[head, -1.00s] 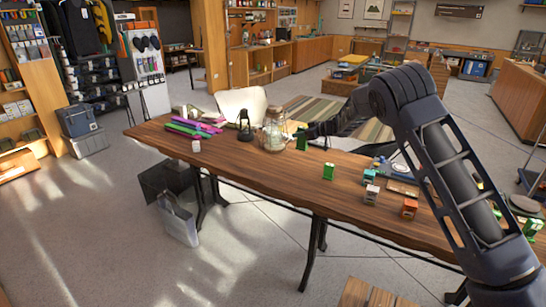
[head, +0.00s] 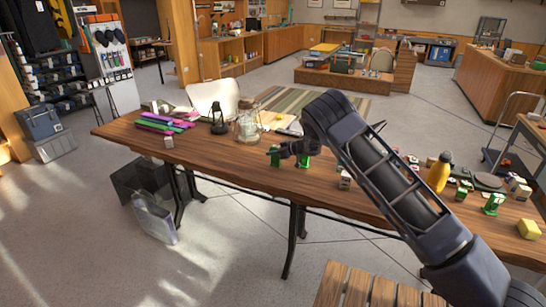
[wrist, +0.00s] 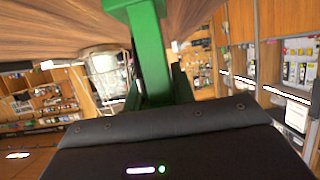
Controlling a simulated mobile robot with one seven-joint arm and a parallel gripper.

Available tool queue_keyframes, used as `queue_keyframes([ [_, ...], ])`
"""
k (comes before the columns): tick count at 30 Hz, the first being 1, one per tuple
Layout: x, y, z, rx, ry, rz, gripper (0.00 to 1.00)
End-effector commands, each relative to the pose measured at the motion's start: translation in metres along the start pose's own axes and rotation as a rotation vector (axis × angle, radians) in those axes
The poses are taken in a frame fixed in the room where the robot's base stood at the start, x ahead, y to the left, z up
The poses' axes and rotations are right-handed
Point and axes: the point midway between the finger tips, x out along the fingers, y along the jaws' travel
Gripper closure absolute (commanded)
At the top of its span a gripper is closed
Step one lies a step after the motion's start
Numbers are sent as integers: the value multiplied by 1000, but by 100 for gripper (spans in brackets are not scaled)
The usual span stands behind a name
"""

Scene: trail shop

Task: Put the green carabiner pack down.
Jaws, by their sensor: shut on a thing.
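In the wrist view the held green pack (wrist: 150,52) stands out between the jaws, with the tabletop close by. I cannot tell whether its base touches the wood.
A glass lantern jar (head: 248,125) and a small black lantern (head: 218,122) stand behind left. Pink and green packets (head: 160,124) lie at the left end. Small boxes, a yellow bottle (head: 439,172) and a yellow block (head: 529,229) are on the right.

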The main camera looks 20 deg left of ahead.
Motion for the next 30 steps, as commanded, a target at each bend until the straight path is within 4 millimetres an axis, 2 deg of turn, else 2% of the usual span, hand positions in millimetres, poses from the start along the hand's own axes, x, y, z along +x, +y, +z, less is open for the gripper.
queue_keyframes([
  [1, 4, -1, 8, 0, -4, -1, 100],
  [5, 8, 0, 19, 0, -1, -1, 100],
  [16, 9, 0, 22, 0, 0, 0, 100],
  [17, 9, 0, 22, 0, 0, 0, 71],
  [20, 9, 0, 22, 0, -1, 0, 53],
  [30, 9, -1, 20, -1, -1, -1, 53],
])
